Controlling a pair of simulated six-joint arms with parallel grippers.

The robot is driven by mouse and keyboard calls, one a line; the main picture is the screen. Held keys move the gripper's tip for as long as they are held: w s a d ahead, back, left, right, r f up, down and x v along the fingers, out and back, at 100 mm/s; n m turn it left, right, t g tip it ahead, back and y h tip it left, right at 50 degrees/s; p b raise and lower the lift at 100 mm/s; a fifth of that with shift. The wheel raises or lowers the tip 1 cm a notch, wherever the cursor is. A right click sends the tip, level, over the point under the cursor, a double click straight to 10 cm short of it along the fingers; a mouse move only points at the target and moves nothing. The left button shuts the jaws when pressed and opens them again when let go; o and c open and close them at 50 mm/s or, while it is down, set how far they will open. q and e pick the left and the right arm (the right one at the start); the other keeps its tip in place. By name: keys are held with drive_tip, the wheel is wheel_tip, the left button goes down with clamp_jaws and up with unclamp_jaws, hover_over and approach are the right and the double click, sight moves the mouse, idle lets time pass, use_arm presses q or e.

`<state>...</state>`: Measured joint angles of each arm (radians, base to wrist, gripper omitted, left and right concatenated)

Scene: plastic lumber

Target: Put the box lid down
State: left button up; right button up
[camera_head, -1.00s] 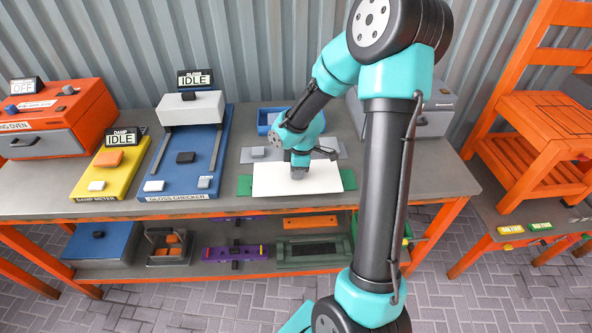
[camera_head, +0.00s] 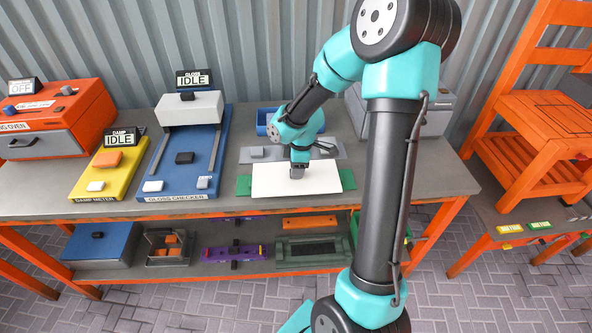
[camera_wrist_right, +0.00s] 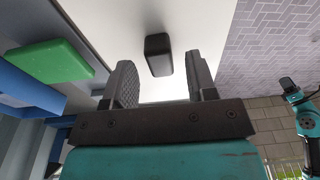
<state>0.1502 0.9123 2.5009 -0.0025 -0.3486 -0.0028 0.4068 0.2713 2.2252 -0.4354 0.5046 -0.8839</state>
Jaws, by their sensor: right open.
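A flat white lid (camera_head: 265,180) lies on the bench with green parts (camera_head: 244,186) showing past its left and right ends. It carries a dark grey knob, which stands out in the right wrist view (camera_wrist_right: 158,55) on the white surface. My right gripper (camera_head: 298,165) is just above the middle of the lid. In the right wrist view, its two fingers (camera_wrist_right: 162,82) are spread apart and empty, and the knob is just beyond their tips.
A blue gloss checker (camera_head: 185,155), a yellow damp meter (camera_head: 110,165) and an orange oven (camera_head: 55,120) stand to the left. A grey plate (camera_head: 255,153) and a blue tray (camera_head: 264,121) are behind the lid. A lower shelf holds several fixtures, including a purple one (camera_head: 234,254).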

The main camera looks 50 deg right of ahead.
wheel_tip(320, 180, up, 10)
drive_tip(key=shift+s+d+r, duration=0.2)
drive_tip(key=shift+s+d, duration=0.25)
drive_tip(key=shift+w, duration=0.1)
